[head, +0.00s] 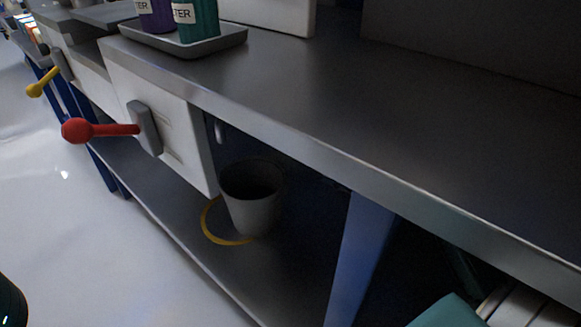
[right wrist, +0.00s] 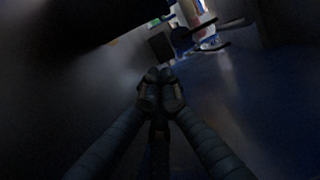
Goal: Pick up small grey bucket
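The small grey bucket (head: 251,196) stands upright on the lower shelf under the grey worktop, at the centre-left of the head view. Its open top faces up and its inside is dark. A yellow ring (head: 209,231) lies on the shelf around its base, partly hidden by the bucket. In the right wrist view my right gripper (right wrist: 160,88) has its two fingertips together, with nothing seen between them. That view is dark and the bucket cannot be made out in it. I cannot make out either gripper in the head view.
The worktop edge (head: 300,142) overhangs the shelf. A white box with a red-knobbed lever (head: 102,129) hangs left of the bucket; a blue leg (head: 357,258) stands right of it. A tray (head: 185,45) with purple and green containers is on top. Yellow lever (head: 42,84) farther left.

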